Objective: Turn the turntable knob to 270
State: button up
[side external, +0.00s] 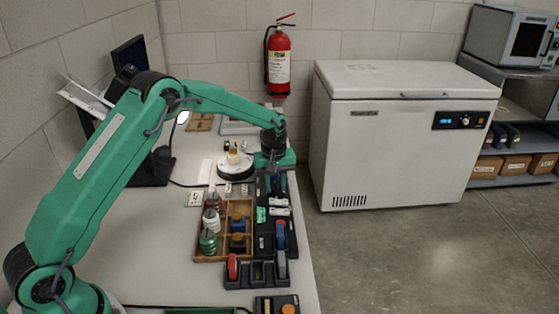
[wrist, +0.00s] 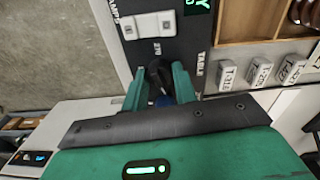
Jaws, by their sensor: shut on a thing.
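In the wrist view my gripper (wrist: 159,88) is shut on the black turntable knob (wrist: 159,72), with one green finger on each side of it. The printed mark "270" shows just beyond the knob on the dark panel (wrist: 181,52), and the word "TABLE" is beside it. I cannot tell which mark the knob's pointer faces. In the side view the turntable (side external: 236,168), a white disc on a dark base with a small pale object on top, stands left of my gripper (side external: 275,178). The knob is hidden there behind my gripper.
A white rocker switch (wrist: 153,25) sits on the panel close to the knob. A wooden compartment tray (side external: 197,256) with bottles stands left of the panel. A white chest freezer (side external: 385,140) stands beyond the table's right edge.

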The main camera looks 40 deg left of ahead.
jog(key=m, duration=0.5)
jog(key=shift+a, duration=0.25)
jog(key=m, duration=0.9)
jog(key=shift+w+f+m+g, duration=0.1)
jog(key=shift+m+g, duration=0.2)
jog(key=m, duration=1)
jog(key=shift+w+m, duration=0.1)
jog(key=shift+m, duration=0.3)
jog(key=m, duration=0.4)
jog(key=shift+m, duration=0.3)
jog(key=m, duration=0.4)
jog(key=shift+d, duration=0.15)
jog(key=m, duration=0.5)
jog(key=shift+d, duration=0.2)
